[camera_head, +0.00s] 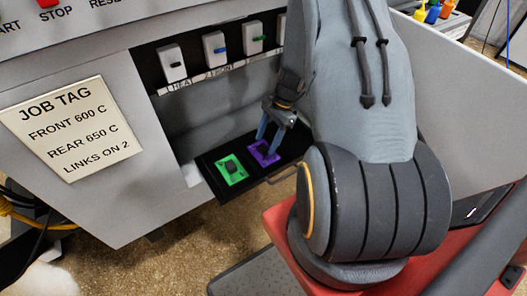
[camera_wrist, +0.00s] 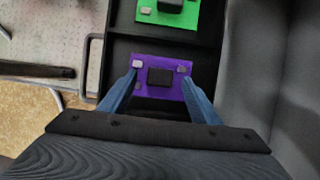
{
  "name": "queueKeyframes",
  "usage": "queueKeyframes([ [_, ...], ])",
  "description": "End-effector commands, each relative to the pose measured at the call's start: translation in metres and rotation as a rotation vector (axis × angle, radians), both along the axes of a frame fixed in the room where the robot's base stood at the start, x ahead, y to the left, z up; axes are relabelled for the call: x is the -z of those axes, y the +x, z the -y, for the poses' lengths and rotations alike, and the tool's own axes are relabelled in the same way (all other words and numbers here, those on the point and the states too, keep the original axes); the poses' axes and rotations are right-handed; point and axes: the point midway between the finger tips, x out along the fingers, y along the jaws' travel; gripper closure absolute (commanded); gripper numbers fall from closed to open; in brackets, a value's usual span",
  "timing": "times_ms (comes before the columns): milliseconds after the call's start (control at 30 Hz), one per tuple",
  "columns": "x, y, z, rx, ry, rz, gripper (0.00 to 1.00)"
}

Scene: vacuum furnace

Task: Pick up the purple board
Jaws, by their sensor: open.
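The purple board (camera_head: 264,152) lies in a black open tray (camera_head: 215,187) that juts from the cabinet. In the wrist view the purple board (camera_wrist: 145,62) has a dark square block in its middle and small pale parts near its upper corners. My gripper (camera_head: 268,138) is above the purple board in the head view. In the wrist view my gripper (camera_wrist: 161,80) has its two blue fingers apart, one on each side of the board. I cannot tell whether the fingertips touch it. The board's near edge is partly hidden by the fingers.
A green board (camera_head: 232,170) lies beside the purple one in the tray. The tray has a handle (camera_head: 284,173) at its front. Switches (camera_head: 215,48) line the panel above, and a job tag (camera_head: 62,125) hangs on the left of the cabinet. A red surface (camera_head: 278,225) is nearby.

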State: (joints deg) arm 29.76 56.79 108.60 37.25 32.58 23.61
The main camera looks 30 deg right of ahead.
Motion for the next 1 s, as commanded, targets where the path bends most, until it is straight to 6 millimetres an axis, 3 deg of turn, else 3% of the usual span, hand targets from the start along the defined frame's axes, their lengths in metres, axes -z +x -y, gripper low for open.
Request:
queueKeyframes([
  [133, 0.014, 0.0, -0.005, 0.0, 0.0, 0.0, 0.43],
  [400, 0.017, 0.0, -0.006, -0.001, -0.001, 0.001, 0.43],
  [667, 0.017, 0.0, -0.006, -0.001, -0.001, 0.001, 0.85],
  [1000, 0.014, 0.0, -0.006, 0.0, -0.001, 0.002, 0.88],
])
